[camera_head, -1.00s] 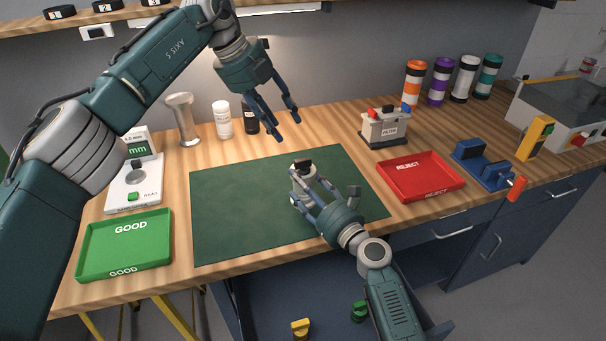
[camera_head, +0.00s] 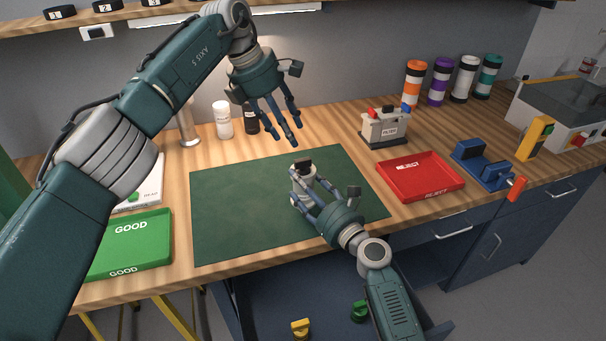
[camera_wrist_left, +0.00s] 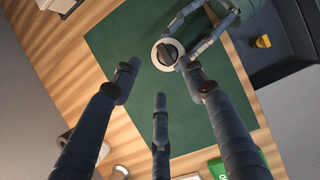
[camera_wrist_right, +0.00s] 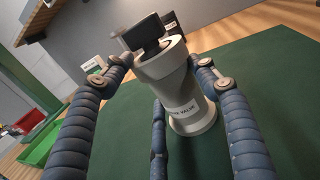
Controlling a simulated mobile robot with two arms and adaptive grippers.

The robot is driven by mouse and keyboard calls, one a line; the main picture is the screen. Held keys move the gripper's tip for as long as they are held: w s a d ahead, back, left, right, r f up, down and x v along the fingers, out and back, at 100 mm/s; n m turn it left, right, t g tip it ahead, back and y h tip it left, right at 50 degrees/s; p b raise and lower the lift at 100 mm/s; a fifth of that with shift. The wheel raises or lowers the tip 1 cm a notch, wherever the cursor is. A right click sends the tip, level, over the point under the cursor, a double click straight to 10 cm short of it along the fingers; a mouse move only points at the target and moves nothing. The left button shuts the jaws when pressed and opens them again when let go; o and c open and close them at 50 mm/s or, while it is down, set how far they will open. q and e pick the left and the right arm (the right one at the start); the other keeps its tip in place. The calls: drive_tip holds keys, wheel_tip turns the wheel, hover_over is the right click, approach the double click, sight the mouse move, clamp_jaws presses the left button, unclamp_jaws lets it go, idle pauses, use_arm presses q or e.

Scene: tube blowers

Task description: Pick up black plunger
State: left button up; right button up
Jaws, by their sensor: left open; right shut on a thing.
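The black plunger (camera_head: 303,163) is a dark block on top of a pale cylindrical tube body. It also shows in the left wrist view (camera_wrist_left: 167,52) and in the right wrist view (camera_wrist_right: 144,32). The pale body (camera_wrist_right: 190,108) stands upright on the green mat (camera_head: 232,205). My right gripper (camera_head: 308,196) is shut on the pale body, with its fingers around it from the front right. My left gripper (camera_head: 283,132) is open and empty, with its fingers pointing down above the back of the mat, up and left of the plunger and apart from it.
A green GOOD tray (camera_head: 131,243) is at left and a red REJECT tray (camera_head: 428,183) at right. A tester box (camera_head: 384,127) and two bottles (camera_head: 223,120) stand behind the mat. A blue fixture (camera_head: 482,163) is farther right. The mat around the body is clear.

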sight(303, 159)
use_arm(q)
drive_tip(key=x, duration=0.3)
drive_tip(key=shift+d+f, duration=0.1)
drive_tip(key=x, duration=0.4)
drive_tip(key=shift+s+f, duration=0.35)
drive_tip(key=shift+w+d+f, duration=0.1)
drive_tip(key=shift+d+f, duration=0.1)
drive_tip(key=shift+f, duration=0.15)
clamp_jaws()
